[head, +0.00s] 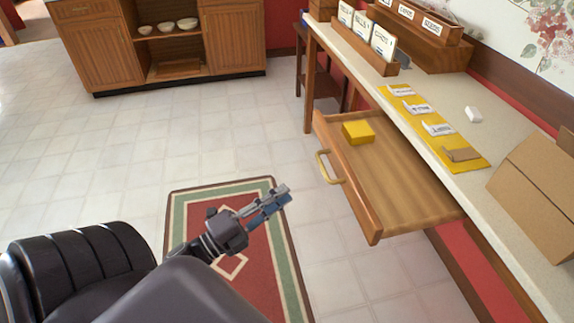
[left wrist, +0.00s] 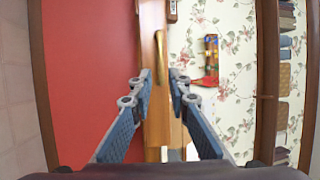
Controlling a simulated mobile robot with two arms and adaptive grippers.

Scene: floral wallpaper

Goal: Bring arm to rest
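My left gripper (head: 284,193) hangs over the red and green rug, to the left of the pulled-out wooden drawer (head: 395,185). It is apart from the drawer and its brass handle (head: 329,167). In the left wrist view the two blue-padded fingers (left wrist: 160,78) stand apart with nothing held between them. The wooden drawer edge (left wrist: 158,115) shows beyond the fingers there. A yellow box (head: 358,132) lies in the drawer at its far end. My right gripper is in neither view.
The counter (head: 455,200) above the drawer holds a yellow mat with labelled cards, a small white object (head: 473,114) and a cardboard box (head: 540,190). A wooden cabinet with bowls (head: 165,45) stands at the back. The tiled floor to the left is clear.

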